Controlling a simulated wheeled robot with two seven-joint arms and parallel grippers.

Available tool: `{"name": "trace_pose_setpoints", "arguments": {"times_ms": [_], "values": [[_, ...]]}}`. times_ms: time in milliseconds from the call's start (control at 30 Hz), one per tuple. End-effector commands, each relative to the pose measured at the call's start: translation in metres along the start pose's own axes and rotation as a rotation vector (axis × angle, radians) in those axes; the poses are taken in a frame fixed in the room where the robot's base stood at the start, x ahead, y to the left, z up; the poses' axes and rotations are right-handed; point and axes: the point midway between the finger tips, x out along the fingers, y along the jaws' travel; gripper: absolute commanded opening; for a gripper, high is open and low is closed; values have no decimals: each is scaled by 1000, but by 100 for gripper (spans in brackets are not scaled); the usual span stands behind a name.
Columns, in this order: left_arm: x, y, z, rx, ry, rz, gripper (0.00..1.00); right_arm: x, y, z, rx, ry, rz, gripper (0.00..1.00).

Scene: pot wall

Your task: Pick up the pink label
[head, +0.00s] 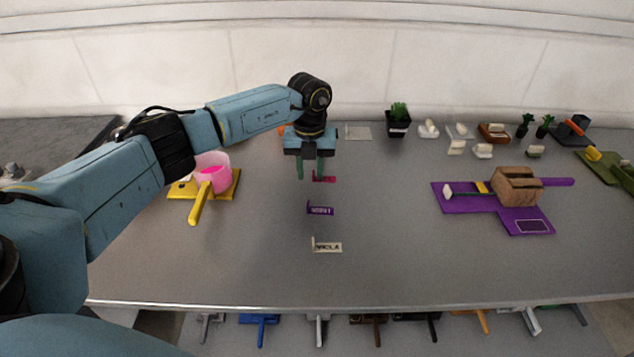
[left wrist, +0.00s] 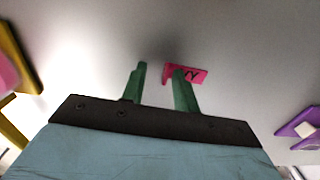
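The pink label (head: 326,179) lies on the grey table in the head view, just right of my left gripper's fingertips. My left gripper (head: 310,177) points down over the table with its two green fingers apart and nothing between them. In the left wrist view the pink label (left wrist: 190,74) shows dark lettering and sits behind and beside the right finger, which covers part of it. The left gripper's fingers (left wrist: 160,78) show a clear gap there. My right gripper is in neither view.
A purple label (head: 320,210) and a white label (head: 327,246) lie nearer the front edge. A pink pot (head: 212,170) stands on a yellow board (head: 232,190) at the left. A brown block (head: 517,186) sits on a purple board (head: 532,222) at the right. Small items line the back.

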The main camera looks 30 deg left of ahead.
Motion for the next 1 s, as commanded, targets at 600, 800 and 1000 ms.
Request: {"name": "trace_pose_setpoints", "arguments": {"times_ms": [600, 800, 1000], "values": [[4, -1, 0, 1, -1, -1, 0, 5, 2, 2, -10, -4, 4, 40], [4, 0, 0, 1, 0, -1, 0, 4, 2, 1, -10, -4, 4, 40], [-5, 0, 0, 1, -1, -1, 0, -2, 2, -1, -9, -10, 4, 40]]}}
